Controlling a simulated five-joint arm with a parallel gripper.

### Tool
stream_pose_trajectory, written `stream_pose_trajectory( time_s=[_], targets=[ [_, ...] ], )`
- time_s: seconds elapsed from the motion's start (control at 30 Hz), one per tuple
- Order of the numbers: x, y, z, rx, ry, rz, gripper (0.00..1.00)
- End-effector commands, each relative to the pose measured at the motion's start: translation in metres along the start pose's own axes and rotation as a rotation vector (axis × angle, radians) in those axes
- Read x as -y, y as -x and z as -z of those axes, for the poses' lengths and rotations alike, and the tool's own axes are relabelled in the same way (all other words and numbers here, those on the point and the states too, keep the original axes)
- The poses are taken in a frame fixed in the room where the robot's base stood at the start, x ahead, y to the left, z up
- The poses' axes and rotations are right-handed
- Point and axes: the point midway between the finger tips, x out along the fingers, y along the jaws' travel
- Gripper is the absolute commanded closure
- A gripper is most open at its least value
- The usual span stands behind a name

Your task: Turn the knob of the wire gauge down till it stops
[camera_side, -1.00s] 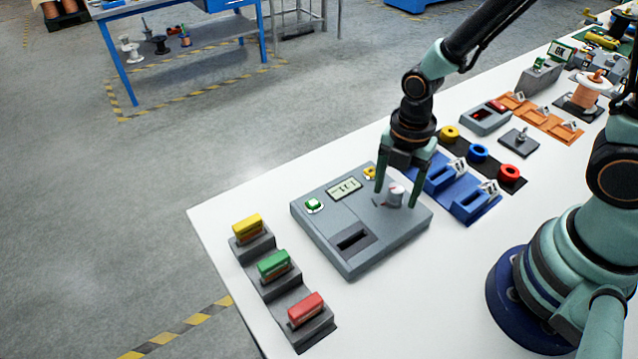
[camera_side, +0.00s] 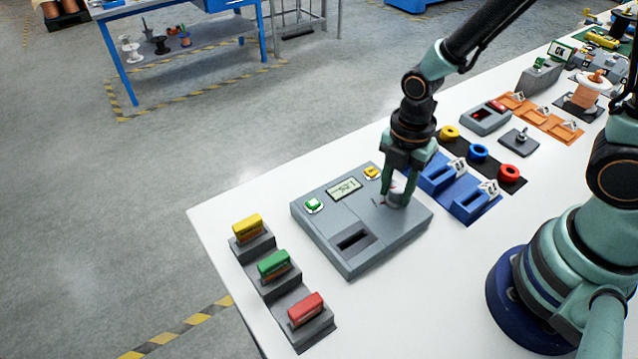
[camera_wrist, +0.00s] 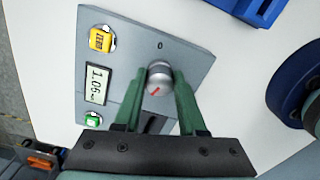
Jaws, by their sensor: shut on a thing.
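The wire gauge (camera_side: 322,222) is a grey box on the white bench, with a dark slot, a small display (camera_side: 343,189), a green button and a yellow button. Its knob (camera_wrist: 158,80) is a silver cylinder with a red mark, seen in the wrist view. The display (camera_wrist: 96,84) there seems to read 1.06. My gripper (camera_side: 393,190) points down over the gauge's right part, its fingers shut on the knob's sides. In the side view the fingers hide most of the knob. In the wrist view one finger of my gripper (camera_wrist: 159,84) lies on each side of it.
Yellow, green and red blocks (camera_side: 274,265) sit on a stepped grey stand left of the gauge. A blue holder (camera_side: 470,203) stands close at the right, with yellow, blue and red rings (camera_side: 478,152) behind it. Bare bench lies in front of the gauge.

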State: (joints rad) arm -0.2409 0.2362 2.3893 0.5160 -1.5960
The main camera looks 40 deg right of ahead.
Motion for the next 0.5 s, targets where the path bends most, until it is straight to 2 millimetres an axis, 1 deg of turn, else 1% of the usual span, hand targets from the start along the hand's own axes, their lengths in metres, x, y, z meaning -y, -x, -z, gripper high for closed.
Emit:
stream_pose_trajectory(
  time_s=[0.5],
  targets=[
    [0.0001, 0.0003, -0.0001, 0.0, -0.467, 0.001, 1.0]
  ],
)
